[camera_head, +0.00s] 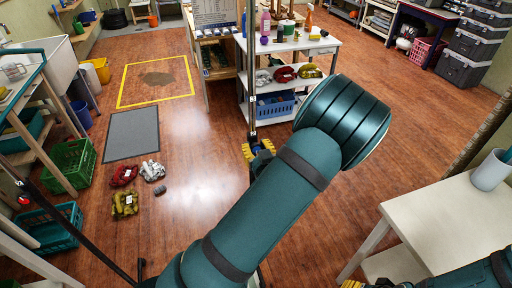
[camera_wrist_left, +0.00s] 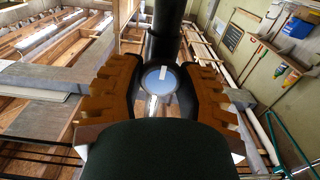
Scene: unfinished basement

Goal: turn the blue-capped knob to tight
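The blue-capped knob (camera_wrist_left: 160,80) shows in the left wrist view as a round pale-blue disc with a white mark on its face. It sits in front of a dark upright post (camera_wrist_left: 166,32). My left gripper (camera_wrist_left: 161,90) has its orange fingers on both sides of the knob, and the knob fills the gap between the dark pads. In the head view my left gripper (camera_head: 258,150) is at a thin upright pole (camera_head: 251,75), partly covered by my teal arm. The knob is not clear there. Only a bit of my right gripper (camera_head: 352,285) shows at the bottom edge.
A white table (camera_head: 450,222) with a grey cup (camera_head: 490,172) stands at the right. A white shelf cart (camera_head: 300,48) is behind the pole. Red, grey and yellow bundles lie on the floor at the left, near a green crate (camera_head: 72,165). The middle floor is clear.

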